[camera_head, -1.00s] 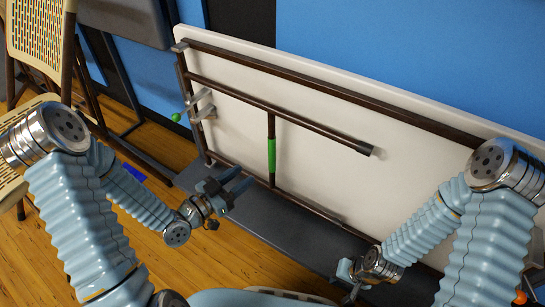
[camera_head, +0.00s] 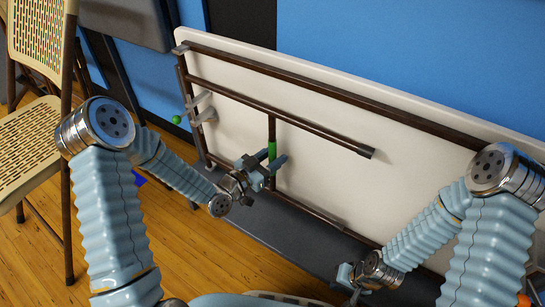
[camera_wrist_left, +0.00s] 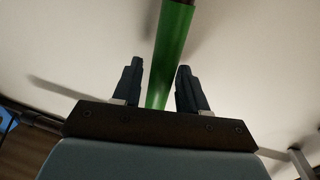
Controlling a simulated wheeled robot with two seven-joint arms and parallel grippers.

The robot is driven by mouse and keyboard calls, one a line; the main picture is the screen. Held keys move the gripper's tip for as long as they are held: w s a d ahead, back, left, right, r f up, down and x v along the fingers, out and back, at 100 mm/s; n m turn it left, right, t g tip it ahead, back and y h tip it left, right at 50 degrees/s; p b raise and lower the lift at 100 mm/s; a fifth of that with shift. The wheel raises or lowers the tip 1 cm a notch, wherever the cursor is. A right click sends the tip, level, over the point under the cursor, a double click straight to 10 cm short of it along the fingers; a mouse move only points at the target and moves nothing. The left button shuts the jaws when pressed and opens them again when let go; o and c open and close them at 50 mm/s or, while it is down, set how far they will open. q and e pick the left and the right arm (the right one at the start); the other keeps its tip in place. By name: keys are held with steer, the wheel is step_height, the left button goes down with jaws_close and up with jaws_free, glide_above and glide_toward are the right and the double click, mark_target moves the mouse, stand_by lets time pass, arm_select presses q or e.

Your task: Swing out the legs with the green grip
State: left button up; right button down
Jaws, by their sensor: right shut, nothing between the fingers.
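A white folding table (camera_head: 300,130) stands on its edge with its brown leg frame (camera_head: 270,112) folded against its underside. The green grip (camera_head: 272,150) is a sleeve on a short bar of the frame. My left gripper (camera_head: 272,168) is at the grip, and its fingers hide the grip's lower part. In the left wrist view the green grip (camera_wrist_left: 170,55) runs between the two open fingers (camera_wrist_left: 158,88), with a gap on either side. My right gripper (camera_head: 352,282) is low near the table's bottom edge, away from the grip, shut and empty.
A dark grey base (camera_head: 270,220) lies along the table's foot. A tan folding chair (camera_head: 30,135) stands at the left. A small green ball (camera_head: 177,119) shows near the table's left legs. A blue wall (camera_head: 400,60) is behind.

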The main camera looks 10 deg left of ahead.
arm_select(q)
jaws_close()
